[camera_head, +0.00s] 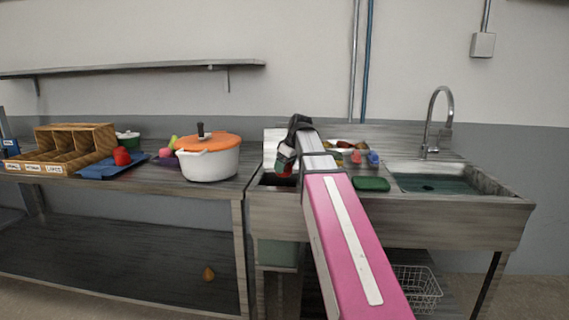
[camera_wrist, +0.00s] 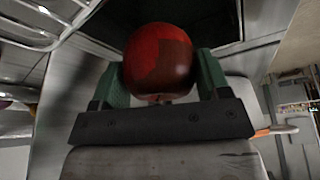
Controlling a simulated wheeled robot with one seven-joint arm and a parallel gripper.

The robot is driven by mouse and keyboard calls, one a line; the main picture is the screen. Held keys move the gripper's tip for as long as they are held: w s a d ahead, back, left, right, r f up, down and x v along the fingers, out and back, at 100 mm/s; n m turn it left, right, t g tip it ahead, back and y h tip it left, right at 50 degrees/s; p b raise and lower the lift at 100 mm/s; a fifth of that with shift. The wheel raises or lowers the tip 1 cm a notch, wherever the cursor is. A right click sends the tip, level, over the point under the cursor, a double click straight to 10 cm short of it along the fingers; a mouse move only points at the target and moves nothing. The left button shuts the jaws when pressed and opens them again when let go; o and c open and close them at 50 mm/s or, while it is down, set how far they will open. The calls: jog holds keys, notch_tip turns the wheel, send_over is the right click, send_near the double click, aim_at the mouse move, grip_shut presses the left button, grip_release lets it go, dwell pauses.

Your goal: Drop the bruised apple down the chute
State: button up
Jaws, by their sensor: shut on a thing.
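The bruised apple (camera_wrist: 158,60) is red with a darker brown patch, seen close up in the wrist view. My gripper (camera_wrist: 158,78) is shut on it, with a green finger pad on each side. The chute (camera_wrist: 215,22) shows as a dark square opening in the metal counter behind the apple. In the head view, my gripper (camera_head: 286,160) is over the chute's dark opening (camera_head: 268,180), left of the sink. Only a bit of the apple (camera_head: 284,173) shows there below the fingers. I cannot tell the exact gap between apple and opening.
A white pot (camera_head: 210,163) with an orange lid stands on the left counter beside the chute. A green sponge (camera_head: 371,184) and a plate of scraps (camera_head: 345,146) lie right of my arm. The sink (camera_head: 440,184) with a tall faucet (camera_head: 436,115) is further right.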

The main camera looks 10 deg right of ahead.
jog(key=o, duration=1.1)
jog(key=shift+c, duration=0.2)
jog(key=shift+r, duration=0.1)
jog(key=v, duration=1)
jog(key=shift+r, duration=0.3)
jog(key=shift+s, duration=0.1)
